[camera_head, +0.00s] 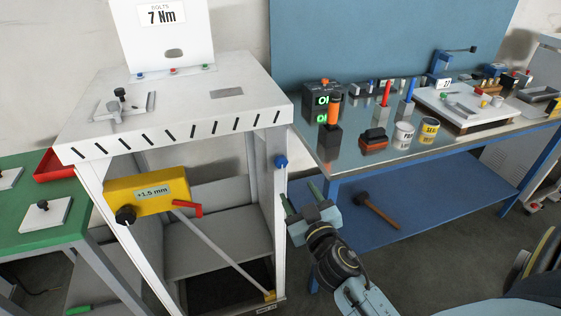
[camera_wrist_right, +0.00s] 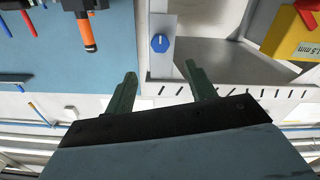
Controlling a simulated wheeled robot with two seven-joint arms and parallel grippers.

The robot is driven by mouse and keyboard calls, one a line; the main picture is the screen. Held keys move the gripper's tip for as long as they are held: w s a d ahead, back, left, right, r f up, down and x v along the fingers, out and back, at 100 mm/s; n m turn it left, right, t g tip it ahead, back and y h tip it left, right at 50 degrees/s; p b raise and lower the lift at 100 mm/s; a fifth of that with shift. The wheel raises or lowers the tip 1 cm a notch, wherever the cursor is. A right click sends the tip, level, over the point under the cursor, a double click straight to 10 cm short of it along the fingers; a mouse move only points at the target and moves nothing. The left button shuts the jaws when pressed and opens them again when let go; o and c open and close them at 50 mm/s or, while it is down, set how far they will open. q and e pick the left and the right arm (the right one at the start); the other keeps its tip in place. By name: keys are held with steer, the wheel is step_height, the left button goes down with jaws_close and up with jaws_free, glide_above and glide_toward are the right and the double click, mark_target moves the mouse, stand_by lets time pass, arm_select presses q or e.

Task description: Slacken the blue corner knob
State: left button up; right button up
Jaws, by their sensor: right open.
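The blue corner knob (camera_head: 281,161) sits on the upper part of the right front leg of the white dispenser frame (camera_head: 180,105). In the right wrist view, the same knob (camera_wrist_right: 160,43) shows a pale pointer line on its face. My right gripper (camera_head: 299,193) is open and empty, a little below the knob in the head view. In the right wrist view, the knob lies just beyond the gap between the green fingertips (camera_wrist_right: 161,72), apart from both. My left gripper is not in view.
A yellow box (camera_head: 150,193) with a black knob and red lever hangs under the frame's top. A blue-legged workbench (camera_head: 352,168) with an orange-handled tool, cups and blocks stands right. A hammer (camera_head: 377,209) lies on its lower shelf. A green table (camera_head: 50,215) stands left.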

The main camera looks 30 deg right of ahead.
mark_target(282, 163)
steer(key=p+x, duration=0.1)
steer(key=x, duration=0.9)
steer(key=shift+w, duration=0.35)
steer(key=shift+w+d, duration=0.1)
steer(key=shift+w, duration=0.35)
steer(key=c, duration=1)
steer(key=shift+o, duration=0.2)
